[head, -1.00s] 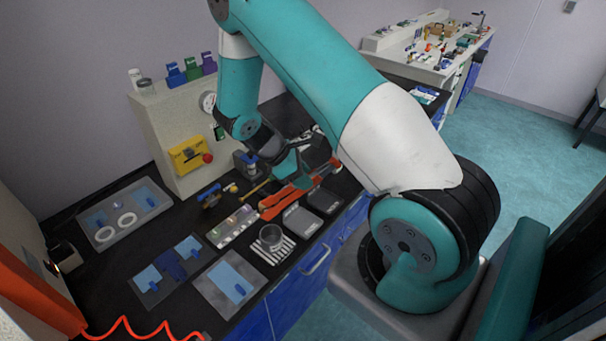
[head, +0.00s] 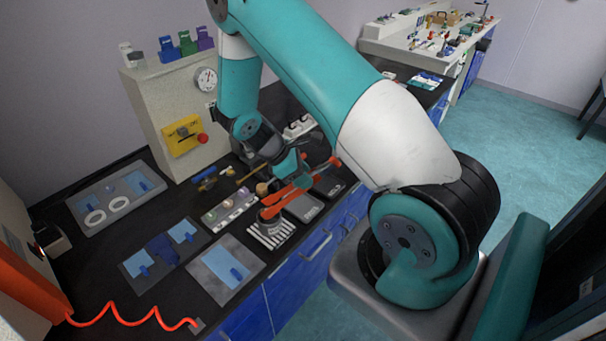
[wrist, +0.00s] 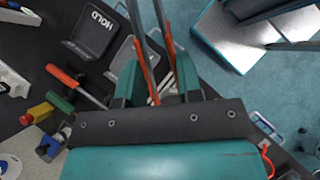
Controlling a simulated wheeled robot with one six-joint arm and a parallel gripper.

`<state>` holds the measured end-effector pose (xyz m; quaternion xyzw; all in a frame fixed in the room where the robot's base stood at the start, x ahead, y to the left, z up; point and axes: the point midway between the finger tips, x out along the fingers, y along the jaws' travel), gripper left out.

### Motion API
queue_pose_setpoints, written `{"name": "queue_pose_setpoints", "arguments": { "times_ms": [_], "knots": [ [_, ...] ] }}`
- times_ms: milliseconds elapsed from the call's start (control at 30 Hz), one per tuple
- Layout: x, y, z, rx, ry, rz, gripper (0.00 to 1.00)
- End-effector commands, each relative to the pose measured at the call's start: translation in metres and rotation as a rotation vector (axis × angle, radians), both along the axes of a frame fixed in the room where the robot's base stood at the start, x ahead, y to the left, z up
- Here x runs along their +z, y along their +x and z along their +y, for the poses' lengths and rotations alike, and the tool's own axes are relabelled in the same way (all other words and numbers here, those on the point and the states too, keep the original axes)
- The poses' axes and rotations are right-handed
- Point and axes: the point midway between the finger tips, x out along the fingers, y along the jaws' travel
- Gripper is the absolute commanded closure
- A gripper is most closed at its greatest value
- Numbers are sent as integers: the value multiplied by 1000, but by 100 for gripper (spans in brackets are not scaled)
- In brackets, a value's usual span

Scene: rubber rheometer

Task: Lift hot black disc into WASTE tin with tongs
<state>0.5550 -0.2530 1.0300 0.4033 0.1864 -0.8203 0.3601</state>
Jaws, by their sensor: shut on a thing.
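My gripper (head: 290,168) is shut on the orange-handled tongs (head: 286,195), which slant above the right part of the bench. In the wrist view the tongs' orange handles (wrist: 146,72) lie between my fingers, and their grey metal arms run out past the top edge. A dark tray marked HOLD (wrist: 92,32) lies beside the tongs. I cannot read a WASTE label, and I cannot make out the black disc.
Two dark trays (head: 304,207) and (head: 328,186) lie along the front edge of the bench. A pale strip with small items (head: 229,207) is left of the tongs. A beige instrument with a yellow panel (head: 184,134) stands behind. Blue mats (head: 225,273) lie at front left.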

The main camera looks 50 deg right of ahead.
Motion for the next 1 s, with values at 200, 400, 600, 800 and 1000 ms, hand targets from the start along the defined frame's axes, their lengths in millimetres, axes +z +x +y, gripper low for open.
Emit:
{"name": "queue_pose_setpoints", "arguments": {
  "times_ms": [200,400,600,800,1000],
  "knots": [
    [-10,0,0,0,-1,-1,100],
    [-9,0,0,0,-1,-1,100],
    [-9,0,0,0,0,-2,64],
    [-9,0,0,0,-1,-1,64],
    [-9,0,0,0,0,-2,64]
  ]
}}
